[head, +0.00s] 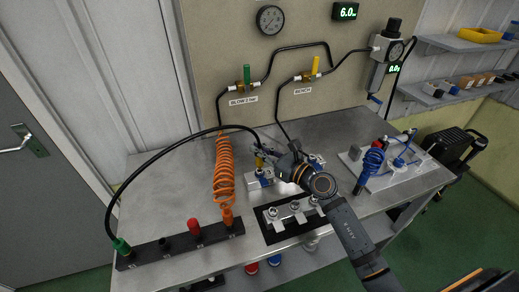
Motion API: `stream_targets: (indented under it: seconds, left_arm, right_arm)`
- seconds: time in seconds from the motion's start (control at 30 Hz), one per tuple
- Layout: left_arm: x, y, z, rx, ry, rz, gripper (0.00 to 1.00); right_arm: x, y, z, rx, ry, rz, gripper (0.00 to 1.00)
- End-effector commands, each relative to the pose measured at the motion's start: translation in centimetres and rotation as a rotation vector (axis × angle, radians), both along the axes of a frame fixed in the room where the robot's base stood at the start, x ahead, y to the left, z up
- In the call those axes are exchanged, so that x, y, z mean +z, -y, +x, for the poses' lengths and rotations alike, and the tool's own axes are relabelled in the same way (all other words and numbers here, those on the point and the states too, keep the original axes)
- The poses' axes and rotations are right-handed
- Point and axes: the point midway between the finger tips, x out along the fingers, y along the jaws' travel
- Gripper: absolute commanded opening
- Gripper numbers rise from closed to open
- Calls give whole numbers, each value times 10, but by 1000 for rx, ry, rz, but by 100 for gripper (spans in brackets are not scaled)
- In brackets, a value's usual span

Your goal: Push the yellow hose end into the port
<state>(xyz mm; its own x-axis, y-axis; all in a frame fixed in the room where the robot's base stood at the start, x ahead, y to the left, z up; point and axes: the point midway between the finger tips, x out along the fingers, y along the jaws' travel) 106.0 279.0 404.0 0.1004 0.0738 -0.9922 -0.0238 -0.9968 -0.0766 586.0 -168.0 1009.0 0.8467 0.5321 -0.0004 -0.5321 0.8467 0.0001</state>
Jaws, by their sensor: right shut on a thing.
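The yellow hose end (259,162) shows as a small yellow piece above a small block with blue parts (262,178) near the middle of the bench. My right gripper (267,154) is shut on the yellow hose end, with its fingers partly hidden by the wrist. The port is probably on that block, just below the yellow end. I cannot tell whether the end is inside it or only above it. A black hose runs down to the gripper. My left gripper is not in view.
A black rack (180,244) with a green hose end (122,246) and a red cap (194,227) lies front left. An orange coiled hose (223,170) stands by it. A black tray (290,221) with metal fittings is in front.

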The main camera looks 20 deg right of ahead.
Motion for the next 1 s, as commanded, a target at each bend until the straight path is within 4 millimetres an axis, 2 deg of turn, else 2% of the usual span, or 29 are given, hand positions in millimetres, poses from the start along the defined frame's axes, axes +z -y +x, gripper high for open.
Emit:
stream_targets:
  seconds: [0.87, 0.9, 1.0]
  left_arm:
    - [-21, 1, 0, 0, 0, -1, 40]
    - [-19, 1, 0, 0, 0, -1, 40]
    - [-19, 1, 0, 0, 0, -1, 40]
  right_arm:
    - [-24, 0, 0, 0, -1, 0, 0]
    - [-23, 0, 0, 0, -1, -1, 12]
    - [-22, 0, 0, 0, -1, -1, 26]
